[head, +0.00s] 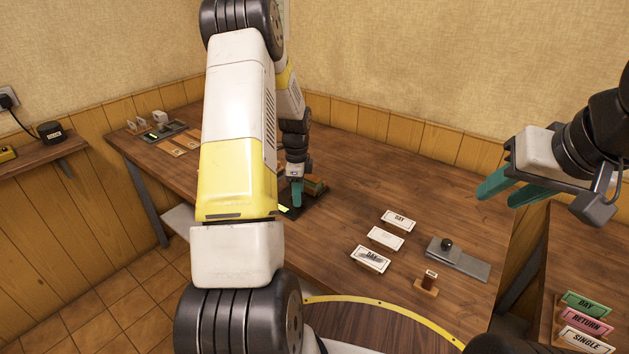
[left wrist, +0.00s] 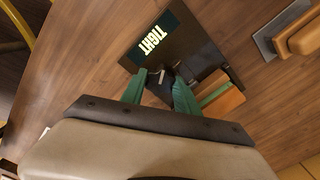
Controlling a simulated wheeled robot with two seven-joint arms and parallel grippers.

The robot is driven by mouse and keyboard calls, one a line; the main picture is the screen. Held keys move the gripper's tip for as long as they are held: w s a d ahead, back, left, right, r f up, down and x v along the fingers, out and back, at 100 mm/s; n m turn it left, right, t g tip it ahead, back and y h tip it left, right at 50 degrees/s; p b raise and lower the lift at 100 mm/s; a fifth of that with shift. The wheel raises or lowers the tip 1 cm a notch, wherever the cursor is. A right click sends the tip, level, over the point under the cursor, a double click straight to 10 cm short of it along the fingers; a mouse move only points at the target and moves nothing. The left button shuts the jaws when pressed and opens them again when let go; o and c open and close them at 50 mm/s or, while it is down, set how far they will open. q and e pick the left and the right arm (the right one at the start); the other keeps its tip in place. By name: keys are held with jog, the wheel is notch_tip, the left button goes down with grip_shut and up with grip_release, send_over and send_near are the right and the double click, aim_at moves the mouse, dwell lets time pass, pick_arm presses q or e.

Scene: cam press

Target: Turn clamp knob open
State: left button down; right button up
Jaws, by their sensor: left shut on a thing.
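My left gripper (head: 296,197) reaches down over the dark press plate (head: 287,212) at the middle of the table. In the left wrist view, the green fingers of my left gripper (left wrist: 160,90) are shut on a small dark clamp knob (left wrist: 164,74) with a light mark on top. A printed "TIGHT" label (left wrist: 152,42) lies on the plate beside the knob. The knob's lower part is hidden by the fingers. My right gripper (head: 512,188) is open and empty, in the air at the right.
A wooden block (left wrist: 220,105) sits close beside the left fingers. White ticket blocks (head: 385,239), a grey plate with a black knob (head: 457,259) and a wooden stamp (head: 427,284) stand to the right. Coloured cards (head: 586,305) are at the far right.

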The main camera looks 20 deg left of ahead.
pick_arm(q)
jog(key=shift+n, duration=0.4)
jog(key=n, duration=0.2)
jog(key=shift+n, duration=0.4)
jog(key=n, duration=0.4)
jog(key=shift+n, duration=0.3)
jog(key=n, duration=0.3)
jog(key=shift+n, duration=0.3)
jog(key=n, duration=0.4)
jog(key=shift+d+n, duration=0.1)
jog(key=shift+n, duration=0.2)
jog(key=n, duration=1.2)
jog(key=shift+n, duration=0.3)
